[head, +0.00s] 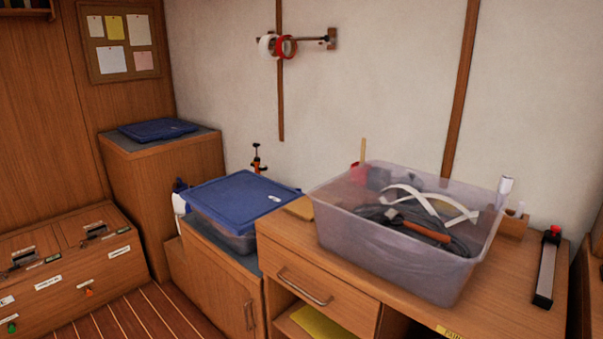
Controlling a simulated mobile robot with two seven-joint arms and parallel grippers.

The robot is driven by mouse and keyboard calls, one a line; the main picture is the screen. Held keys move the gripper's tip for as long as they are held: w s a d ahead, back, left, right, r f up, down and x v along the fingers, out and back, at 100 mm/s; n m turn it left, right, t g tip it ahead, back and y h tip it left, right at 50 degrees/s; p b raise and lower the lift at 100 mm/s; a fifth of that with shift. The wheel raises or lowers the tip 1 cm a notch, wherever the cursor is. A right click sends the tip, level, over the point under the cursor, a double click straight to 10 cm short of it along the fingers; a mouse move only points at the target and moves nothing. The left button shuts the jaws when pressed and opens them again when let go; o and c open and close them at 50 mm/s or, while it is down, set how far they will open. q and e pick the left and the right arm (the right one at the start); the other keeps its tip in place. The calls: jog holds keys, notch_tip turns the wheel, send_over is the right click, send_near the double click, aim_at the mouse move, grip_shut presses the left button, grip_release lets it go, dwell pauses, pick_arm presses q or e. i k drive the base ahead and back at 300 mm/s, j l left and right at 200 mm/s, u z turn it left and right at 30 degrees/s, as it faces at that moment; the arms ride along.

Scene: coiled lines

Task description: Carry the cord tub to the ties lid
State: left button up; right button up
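A clear plastic tub (390,245) stands open on the wooden desk, with dark coiled cord, a white strap and a brown-handled item inside; it looks like the cord tub. A blue lid (235,200) with a small white label covers another clear tub (228,237) on the low cabinet to its left. A second blue lid (157,129) lies on top of the taller cabinet further left. I cannot read which lid is the ties lid. Neither of my grippers is in view.
The desk (500,318) has a black-and-grey bar (547,268) with a red end at right and a small wooden holder (512,223) behind the tub. Tape rolls (277,46) hang on the wall. A wooden chest (70,262) stands at left; plank floor (135,312) lies clear before it.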

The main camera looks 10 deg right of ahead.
aim_at(242, 192)
jog(key=i+j, duration=0.1)
jog(key=j, duration=0.35)
jog(key=i+j, duration=0.1)
jog(key=j, duration=0.35)
jog(key=i+j+z, duration=0.1)
jog(key=j, duration=0.35)
jog(key=i+j, duration=0.1)
jog(key=j, duration=0.4)
